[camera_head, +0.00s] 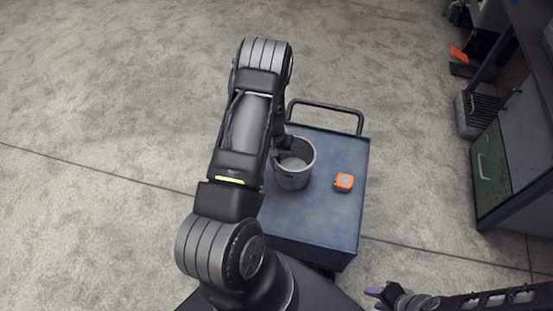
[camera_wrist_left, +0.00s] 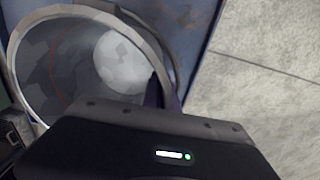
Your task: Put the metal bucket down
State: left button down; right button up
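The metal bucket (camera_head: 294,170) is grey, upright and open at the top, over the left part of the blue cart top (camera_head: 310,222). I cannot tell whether its base touches the surface. My left gripper (camera_head: 282,143) is at the bucket's far left rim, partly hidden by my arm. In the left wrist view the bucket (camera_wrist_left: 70,62) fills the upper left. The left gripper's fingers (camera_wrist_left: 162,95) straddle its wall, one inside and one outside, and appear shut on it. My right gripper (camera_head: 377,293) is low at the right, away from the bucket; its finger gap is unclear.
An orange and grey tape measure (camera_head: 344,182) lies on the cart right of the bucket. The cart has a black handle (camera_head: 326,106) at its far end. A green-fronted cabinet (camera_head: 492,170) stands at the right. The cart's near half is clear.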

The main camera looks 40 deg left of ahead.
pick_arm(q)
jog(key=shift+f, duration=0.15)
jog(key=c, duration=1.7)
grip_release()
jog(key=shift+r, duration=0.3)
jog(key=r, duration=1.1)
jog(key=shift+s+a+r+p, duration=0.15)
jog(key=shift+a+r+p, duration=0.1)
jog(key=shift+r+p, duration=0.15)
